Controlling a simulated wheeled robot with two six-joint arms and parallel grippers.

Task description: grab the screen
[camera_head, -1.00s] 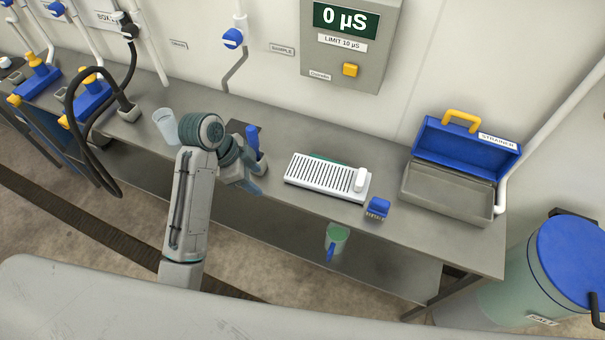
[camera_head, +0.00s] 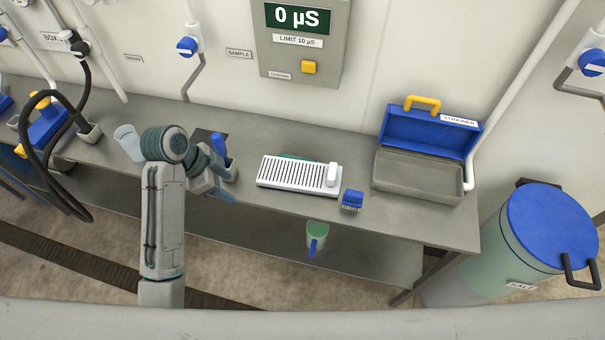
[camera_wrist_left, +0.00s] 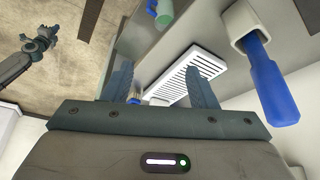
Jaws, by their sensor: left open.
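A white slotted panel (camera_head: 292,174) lies flat on the grey bench in the head view. It also shows in the left wrist view (camera_wrist_left: 196,72), beyond the fingers. I cannot tell whether it is the screen. My left gripper (camera_head: 224,192) is left of the panel, apart from it, near the bench's front edge. In the left wrist view its two fingers (camera_wrist_left: 162,82) stand apart with nothing held; one finger overlaps the panel in the picture. Another arm's end, my right gripper (camera_wrist_left: 46,38), shows small at the upper left of that view; its jaws are unclear.
A blue handle in a holder (camera_head: 220,148) stands close behind my left gripper. A small blue brush (camera_head: 352,200) is right of the panel. An open blue-lidded box marked STRAINER (camera_head: 418,174) is farther right.

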